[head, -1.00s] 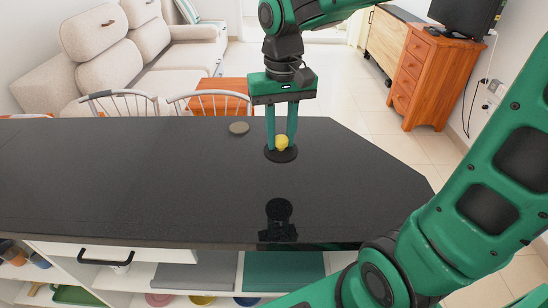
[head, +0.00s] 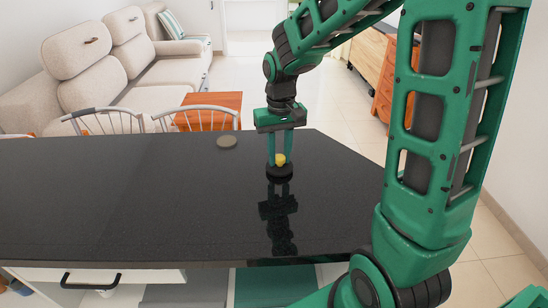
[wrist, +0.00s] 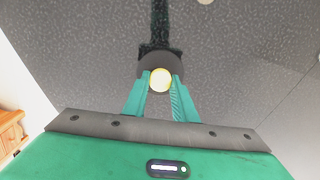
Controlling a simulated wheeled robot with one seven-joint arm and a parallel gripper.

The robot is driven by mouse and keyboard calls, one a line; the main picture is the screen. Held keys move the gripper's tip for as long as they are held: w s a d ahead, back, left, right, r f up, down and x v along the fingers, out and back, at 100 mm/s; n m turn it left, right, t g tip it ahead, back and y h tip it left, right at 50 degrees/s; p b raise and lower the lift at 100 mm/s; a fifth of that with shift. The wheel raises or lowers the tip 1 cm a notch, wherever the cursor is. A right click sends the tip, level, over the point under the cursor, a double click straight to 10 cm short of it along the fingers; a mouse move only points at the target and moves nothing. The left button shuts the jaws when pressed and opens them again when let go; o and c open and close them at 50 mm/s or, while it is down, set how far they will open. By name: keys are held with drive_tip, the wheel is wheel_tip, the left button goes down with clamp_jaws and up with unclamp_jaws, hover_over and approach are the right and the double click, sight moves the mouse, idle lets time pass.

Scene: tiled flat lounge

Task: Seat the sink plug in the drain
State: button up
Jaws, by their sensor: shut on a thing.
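The sink plug is a black disc (head: 279,172) with a yellow knob (head: 280,160). My gripper (head: 280,158) points down and is shut on the knob. The plug is close over the black counter (head: 130,200); I cannot tell whether it touches. In the wrist view my fingers (wrist: 160,90) hold the knob from both sides, with the disc (wrist: 160,64) beneath. A flat round grey-brown piece (head: 227,141), perhaps the drain, lies on the counter to the left of and farther back than the plug. A pale spot (wrist: 205,1) at the wrist view's top edge may be it.
The counter around the plug is bare and glossy, with reflections. Its far edge has two chair backs (head: 108,118) and an orange table (head: 208,108) beyond. A beige sofa (head: 130,65) stands behind. White drawers (head: 110,277) are below the near edge.

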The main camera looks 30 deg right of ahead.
drive_tip(key=shift+f, duration=0.3)
drive_tip(key=shift+f, duration=0.1)
drive_tip(key=o, duration=1)
drive_tip(key=shift+o, duration=0.2)
